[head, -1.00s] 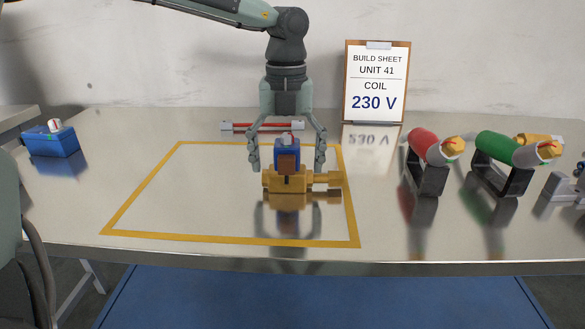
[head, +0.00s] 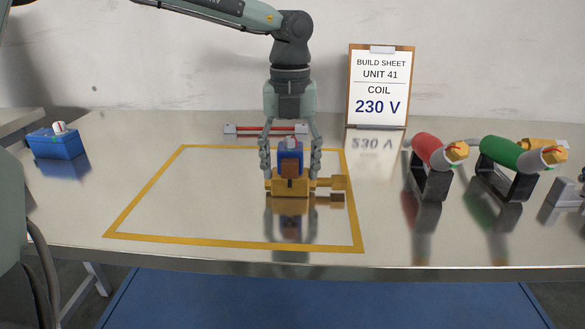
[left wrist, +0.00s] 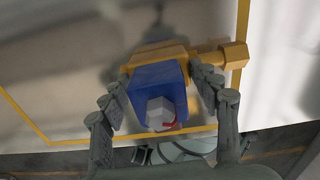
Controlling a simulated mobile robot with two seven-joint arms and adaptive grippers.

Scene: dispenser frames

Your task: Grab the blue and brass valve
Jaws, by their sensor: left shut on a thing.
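The blue and brass valve (head: 290,187) stands upright inside the yellow outline on the shiny table, with a blue block on top of a brass body and a brass stub pointing right. My left gripper (head: 291,170) comes down from above and is shut on the valve, a finger on each side of the blue block. In the left wrist view, the valve (left wrist: 160,83) sits between the fingers, with its pale cap and red mark facing the camera. My right gripper is in neither view.
A build sheet (head: 379,85) reading "COIL 230 V" stands behind. A red coil (head: 428,150) and a green coil (head: 502,151) rest on black stands at right. A blue box (head: 56,144) is at far left, and a red rod (head: 265,129) lies behind the gripper.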

